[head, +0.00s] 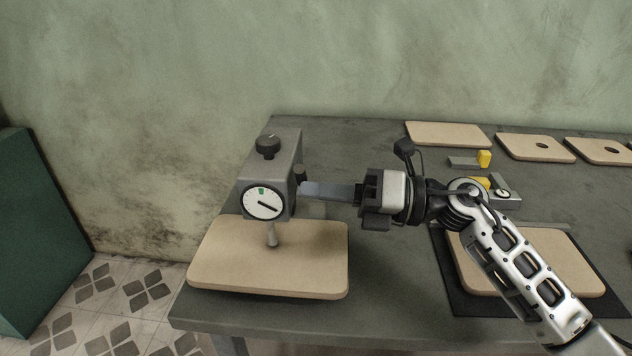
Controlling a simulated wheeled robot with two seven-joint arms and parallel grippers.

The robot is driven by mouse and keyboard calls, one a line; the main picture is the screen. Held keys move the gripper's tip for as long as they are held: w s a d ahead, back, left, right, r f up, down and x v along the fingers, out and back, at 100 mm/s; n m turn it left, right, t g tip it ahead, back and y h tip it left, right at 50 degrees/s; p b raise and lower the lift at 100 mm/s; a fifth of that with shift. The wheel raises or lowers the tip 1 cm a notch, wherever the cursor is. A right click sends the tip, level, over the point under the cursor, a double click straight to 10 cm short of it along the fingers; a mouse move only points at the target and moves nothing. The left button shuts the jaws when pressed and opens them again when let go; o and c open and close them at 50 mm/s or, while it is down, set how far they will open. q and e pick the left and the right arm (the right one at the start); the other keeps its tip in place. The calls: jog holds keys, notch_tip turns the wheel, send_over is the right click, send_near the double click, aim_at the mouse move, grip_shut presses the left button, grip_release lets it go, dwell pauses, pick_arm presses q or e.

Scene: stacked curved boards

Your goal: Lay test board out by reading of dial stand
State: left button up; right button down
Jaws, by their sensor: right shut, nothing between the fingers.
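The dial stand (284,172) is a grey block with a black knob on top, at the left of the table. Its white dial (264,203) has a green mark near the top, and its black needle points to the lower right, off the green. A tan board (315,270), seemingly the test board, lies under the stand, with the probe (271,236) coming down onto or just above it. My right gripper (308,188) is shut and empty, its fingertips at the stand's right side by a small dark knob; contact is unclear. My left gripper is out of view.
Another tan board (580,262) lies on a black mat (474,302), partly hidden by my right arm. Yellow-tipped tools (484,158) and a small gauge (502,194) sit between.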

jog(key=shift+w+r+m+p, duration=0.4)
jog(key=shift+r+m+p, duration=0.1)
jog(key=shift+m+p, duration=0.35)
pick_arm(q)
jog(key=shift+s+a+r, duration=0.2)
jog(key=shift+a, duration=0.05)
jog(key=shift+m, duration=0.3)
pick_arm(e)
jog(key=shift+d, duration=0.1)
